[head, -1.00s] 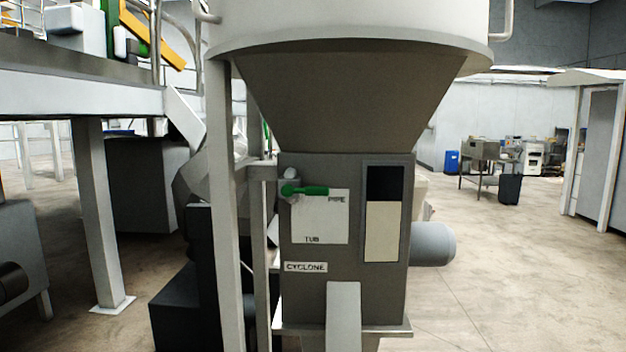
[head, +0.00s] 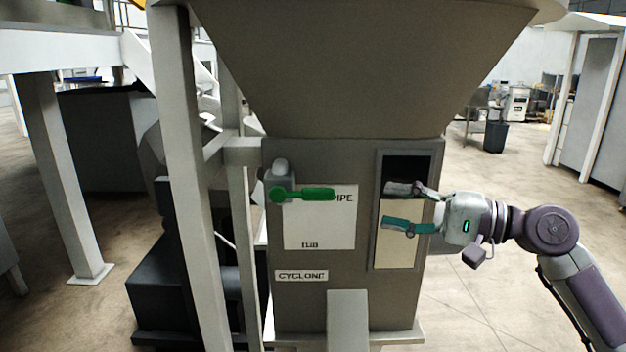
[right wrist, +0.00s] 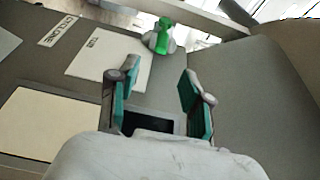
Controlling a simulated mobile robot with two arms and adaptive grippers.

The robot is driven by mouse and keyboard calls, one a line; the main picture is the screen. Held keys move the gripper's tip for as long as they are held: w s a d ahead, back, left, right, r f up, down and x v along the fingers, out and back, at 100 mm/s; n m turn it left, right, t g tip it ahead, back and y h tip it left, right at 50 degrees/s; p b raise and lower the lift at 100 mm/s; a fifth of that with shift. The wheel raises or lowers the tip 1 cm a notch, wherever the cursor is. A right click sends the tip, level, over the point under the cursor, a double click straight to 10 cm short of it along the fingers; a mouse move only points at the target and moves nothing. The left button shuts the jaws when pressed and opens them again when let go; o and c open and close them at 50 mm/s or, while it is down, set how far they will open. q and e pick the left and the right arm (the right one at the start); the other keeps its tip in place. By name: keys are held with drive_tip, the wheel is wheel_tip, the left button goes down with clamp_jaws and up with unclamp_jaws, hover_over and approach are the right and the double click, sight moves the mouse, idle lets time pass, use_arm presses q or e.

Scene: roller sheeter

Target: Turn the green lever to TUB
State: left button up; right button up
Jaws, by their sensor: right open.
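The green lever (head: 302,193) is on the front of the grey cyclone box (head: 300,314). Its pivot is at the left and its arm lies horizontal, pointing right to PIPE on the white label plate (head: 320,225). TUB is printed at the plate's bottom. My right gripper (head: 388,207) is open and empty, in front of the window panel to the right of the lever, apart from it. In the right wrist view the lever (right wrist: 162,36) shows beyond the open fingers (right wrist: 160,92). My left gripper is not in view.
A grey post (head: 190,190) stands just left of the box. The wide funnel (head: 350,65) overhangs above. The floor (head: 480,290) to the right is mostly clear. A CYCLONE sign (head: 301,275) is under the plate.

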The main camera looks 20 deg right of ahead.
sight(329, 195)
drive_tip(key=p+x, duration=0.3)
drive_tip(key=x, duration=0.3)
drive_tip(key=p+x, duration=0.3)
drive_tip(key=x, duration=0.3)
drive_tip(key=shift+s+a+r, duration=0.2)
drive_tip(key=shift+a, duration=0.1)
drive_tip(key=shift+w+a+f+p, duration=0.1)
drive_tip(key=shift+w+a+p, duration=0.15)
drive_tip(key=shift+a+p, duration=0.15)
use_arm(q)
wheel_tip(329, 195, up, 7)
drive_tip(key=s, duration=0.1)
use_arm(e)
drive_tip(key=shift+w+f, duration=0.1)
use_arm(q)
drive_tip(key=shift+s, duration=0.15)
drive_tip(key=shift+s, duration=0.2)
use_arm(e)
clamp_jaws()
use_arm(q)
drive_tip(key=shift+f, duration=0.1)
